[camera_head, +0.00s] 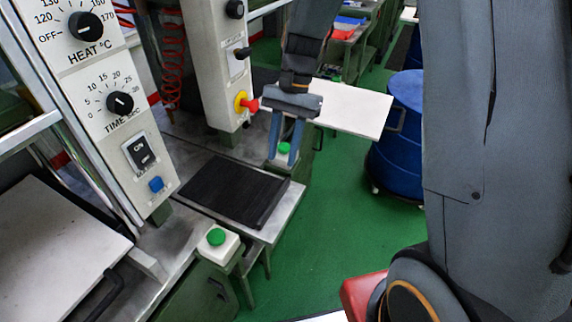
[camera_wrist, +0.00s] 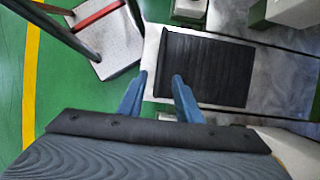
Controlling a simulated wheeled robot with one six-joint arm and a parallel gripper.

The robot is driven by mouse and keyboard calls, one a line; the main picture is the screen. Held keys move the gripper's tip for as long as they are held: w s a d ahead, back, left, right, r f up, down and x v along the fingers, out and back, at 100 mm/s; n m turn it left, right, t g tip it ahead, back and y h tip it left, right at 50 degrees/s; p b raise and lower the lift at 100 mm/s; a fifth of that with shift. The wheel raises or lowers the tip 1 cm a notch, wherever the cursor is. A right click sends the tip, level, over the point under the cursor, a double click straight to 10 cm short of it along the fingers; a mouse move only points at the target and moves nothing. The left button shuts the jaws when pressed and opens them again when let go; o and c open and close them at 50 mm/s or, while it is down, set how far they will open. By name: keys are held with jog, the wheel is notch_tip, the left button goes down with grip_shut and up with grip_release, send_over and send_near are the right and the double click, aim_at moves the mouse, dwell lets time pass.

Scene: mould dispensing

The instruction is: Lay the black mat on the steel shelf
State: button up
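The black mat (camera_head: 232,190) lies flat on the steel shelf (camera_head: 285,212) in front of the press column. In the wrist view the black mat (camera_wrist: 215,70) is ribbed, with a raised rim along its left side. The pale shelf edge (camera_wrist: 149,55) shows just left of it. My gripper (camera_head: 282,160) is open and empty, its two blue fingers apart, near the mat's right end in the head view. In the wrist view my gripper (camera_wrist: 161,77) has its fingertips on either side of the mat's left edge; whether they touch it I cannot tell.
A green push-button box (camera_head: 217,240) stands at the shelf's near corner, another (camera_head: 284,152) beyond my fingers. A red-yellow emergency knob (camera_head: 245,103) sticks out of the rear panel. A blue drum (camera_head: 402,120) stands right. Green floor (camera_head: 325,235) is clear.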

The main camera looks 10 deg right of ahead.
jog(key=s+d+r+n+t+h, duration=0.1)
jog(key=s+d+n+t+h, duration=0.1)
jog(key=s+d+n+t, duration=0.2)
jog(key=s+d+n, duration=0.3)
jog(key=s+d, duration=0.2)
jog(key=s, duration=0.1)
jog(key=shift+r+t+h, duration=0.15)
jog(key=shift+t+h, duration=0.15)
jog(key=shift+h, duration=0.1)
jog(key=shift+s, duration=0.1)
